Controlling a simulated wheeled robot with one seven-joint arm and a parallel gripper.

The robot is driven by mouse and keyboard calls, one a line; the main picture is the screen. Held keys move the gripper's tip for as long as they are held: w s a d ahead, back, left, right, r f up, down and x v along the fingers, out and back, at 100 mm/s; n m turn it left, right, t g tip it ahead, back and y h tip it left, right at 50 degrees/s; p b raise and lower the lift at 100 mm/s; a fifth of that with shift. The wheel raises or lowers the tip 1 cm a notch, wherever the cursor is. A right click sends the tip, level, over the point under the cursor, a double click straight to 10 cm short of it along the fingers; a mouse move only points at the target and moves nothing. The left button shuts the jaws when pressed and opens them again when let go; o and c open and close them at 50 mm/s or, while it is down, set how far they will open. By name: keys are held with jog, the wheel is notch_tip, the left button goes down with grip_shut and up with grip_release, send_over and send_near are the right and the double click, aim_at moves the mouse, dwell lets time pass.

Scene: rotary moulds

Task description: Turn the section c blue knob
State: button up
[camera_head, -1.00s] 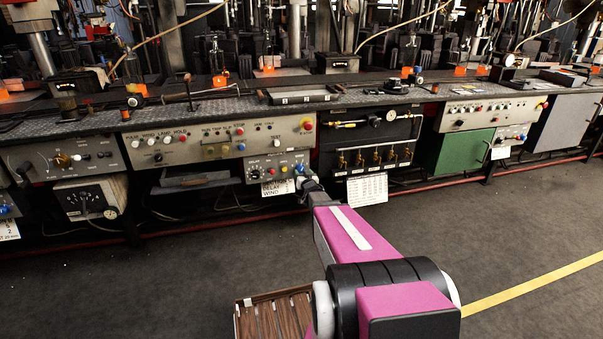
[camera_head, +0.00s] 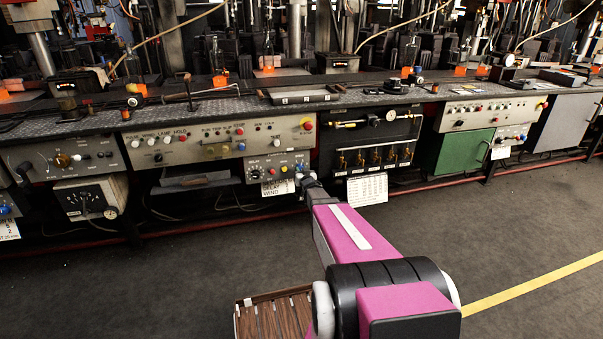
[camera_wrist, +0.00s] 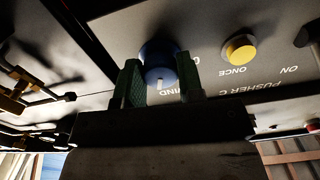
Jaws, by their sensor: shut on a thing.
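The blue knob (camera_wrist: 158,62) is on a light grey panel (camera_wrist: 205,35), beside upside-down lettering that includes "WIND", in the wrist view. My gripper (camera_wrist: 159,77) has its two green fingers on either side of the knob and is shut on it. The fingers hide the knob's sides. In the head view, the small control box (camera_head: 262,168) is at the end of my arm, with the blue knob (camera_head: 299,167) near its right end. My gripper (camera_head: 303,177) is small there, and its fingers cannot be made out.
A yellow button (camera_wrist: 239,49) marked "ONCE" is close to the right of the knob in the wrist view. A white label (camera_head: 278,187) hangs under the box. Brass valves (camera_head: 375,157) stand to the right. The floor (camera_head: 200,270) in front is clear.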

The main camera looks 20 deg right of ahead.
jog(key=n, duration=1.7)
jog(key=shift+n, duration=0.5)
jog(key=o, duration=0.9)
jog(key=shift+s+r, duration=0.1)
jog(key=shift+s, duration=0.05)
jog(key=s, duration=1)
jog(key=shift+s, duration=0.3)
